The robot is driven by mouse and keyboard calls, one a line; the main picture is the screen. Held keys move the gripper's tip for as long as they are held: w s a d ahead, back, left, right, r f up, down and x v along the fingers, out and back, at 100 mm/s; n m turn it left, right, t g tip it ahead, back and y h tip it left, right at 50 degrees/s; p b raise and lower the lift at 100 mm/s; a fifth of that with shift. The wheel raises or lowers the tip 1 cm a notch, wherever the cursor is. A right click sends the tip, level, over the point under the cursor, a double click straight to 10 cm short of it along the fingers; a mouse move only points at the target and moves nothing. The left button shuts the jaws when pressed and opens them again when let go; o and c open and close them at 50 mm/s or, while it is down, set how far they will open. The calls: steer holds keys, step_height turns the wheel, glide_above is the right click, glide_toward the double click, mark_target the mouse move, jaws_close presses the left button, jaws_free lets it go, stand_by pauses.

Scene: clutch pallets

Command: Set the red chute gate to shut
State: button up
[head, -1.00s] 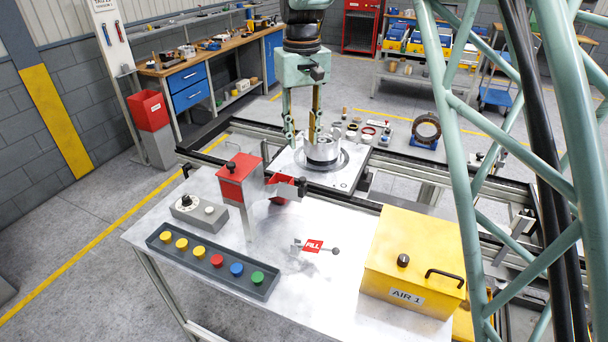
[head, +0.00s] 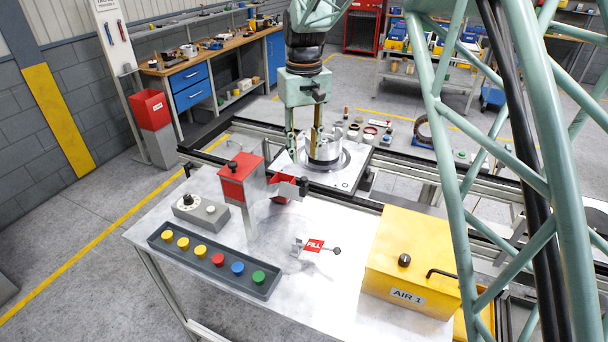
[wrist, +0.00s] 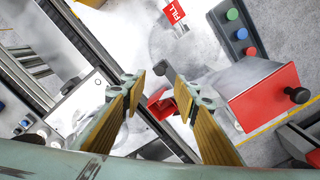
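The red chute hopper (head: 240,178) stands on a grey post on the white table, with a dark knob on top. At its right side is a red open chute piece (head: 284,188) with a dark knob (head: 303,187) at its outer end. In the wrist view the hopper (wrist: 264,98) is at right and the red chute piece (wrist: 182,97) is near the middle, partly behind a finger. My gripper (head: 306,155) is upright, behind and above the chute piece in the head view. Its fingers are apart with nothing between them in the wrist view (wrist: 152,78).
A FILL sign with a ball-ended lever (head: 315,246) lies right of the hopper post. A button strip (head: 210,262), a grey dial box (head: 200,212) and a yellow AIR 1 box (head: 415,255) stand on the table. A metal cylinder (head: 323,152) is close behind my gripper.

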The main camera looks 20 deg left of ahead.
mark_target(304, 178)
steer(key=shift+f, duration=4.3)
jaws_close()
